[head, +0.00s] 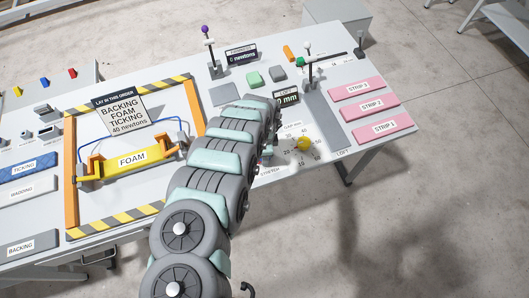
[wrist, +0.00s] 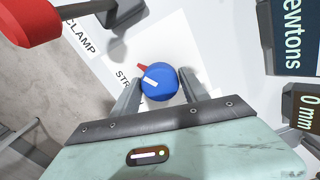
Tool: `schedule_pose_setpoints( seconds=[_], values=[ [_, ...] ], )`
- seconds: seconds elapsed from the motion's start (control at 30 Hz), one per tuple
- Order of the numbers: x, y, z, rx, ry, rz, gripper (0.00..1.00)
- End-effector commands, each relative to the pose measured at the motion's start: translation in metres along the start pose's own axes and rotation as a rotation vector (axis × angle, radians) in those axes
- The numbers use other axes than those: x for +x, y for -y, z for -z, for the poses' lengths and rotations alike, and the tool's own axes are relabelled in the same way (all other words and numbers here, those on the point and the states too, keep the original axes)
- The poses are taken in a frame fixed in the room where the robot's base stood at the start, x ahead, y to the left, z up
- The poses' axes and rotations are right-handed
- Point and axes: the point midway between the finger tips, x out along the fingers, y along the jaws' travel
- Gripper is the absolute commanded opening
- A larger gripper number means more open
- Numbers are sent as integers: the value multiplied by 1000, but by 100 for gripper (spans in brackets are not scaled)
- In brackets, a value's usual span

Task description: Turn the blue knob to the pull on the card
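The blue knob (wrist: 160,82) with a white mark on its top and a red pointer at its upper left shows in the wrist view. My gripper (wrist: 160,76) is open, with one finger on each side of the knob; I cannot tell if either touches it.
A yellow knob (head: 303,143) on a dial lies right of my arm. A small mm display (head: 287,97) and a white-topped lever (head: 309,72) are close by. A purple-topped lever (head: 208,50) is behind. A red part (wrist: 30,20) and a clamp label are beside my gripper.

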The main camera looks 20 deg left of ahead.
Motion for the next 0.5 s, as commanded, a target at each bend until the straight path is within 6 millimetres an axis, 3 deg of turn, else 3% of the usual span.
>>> schedule_pose_setpoints(
  seconds=[0.17, 0.5],
  values=[
    [0, 0, 0, 0, 0, 0, 67],
    [-3, 0, 0, 1, 0, 0, 67]
  ],
)
